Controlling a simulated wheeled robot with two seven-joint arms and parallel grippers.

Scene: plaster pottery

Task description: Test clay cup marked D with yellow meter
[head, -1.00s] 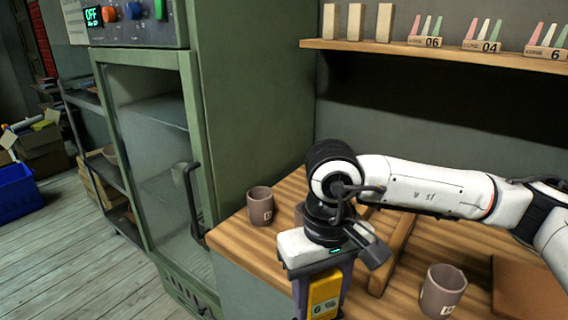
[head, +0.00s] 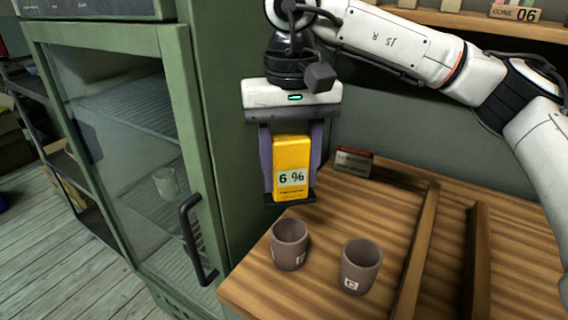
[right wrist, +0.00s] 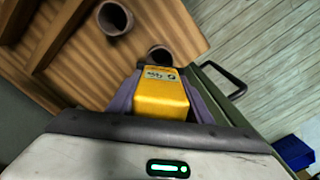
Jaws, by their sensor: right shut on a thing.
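My right gripper (head: 290,170) is shut on the yellow meter (head: 291,150), holding it upright in the air above the left end of the wooden worktop. The meter's display reads 6 %. Below it stands a brown clay cup (head: 289,252) whose mark is turned partly aside and hard to read. To its right stands a second brown cup (head: 360,272), marked with what looks like C. The meter does not touch either cup. In the right wrist view the meter (right wrist: 162,95) is between the purple fingers, with the cups beyond. My left gripper is not in view.
A green cabinet (head: 182,100) with a glass door and dark handle (head: 195,240) stands left of the worktop (head: 320,207). Wooden rails (head: 418,250) cross the worktop on the right. A small red-and-white block (head: 354,161) lies at the back.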

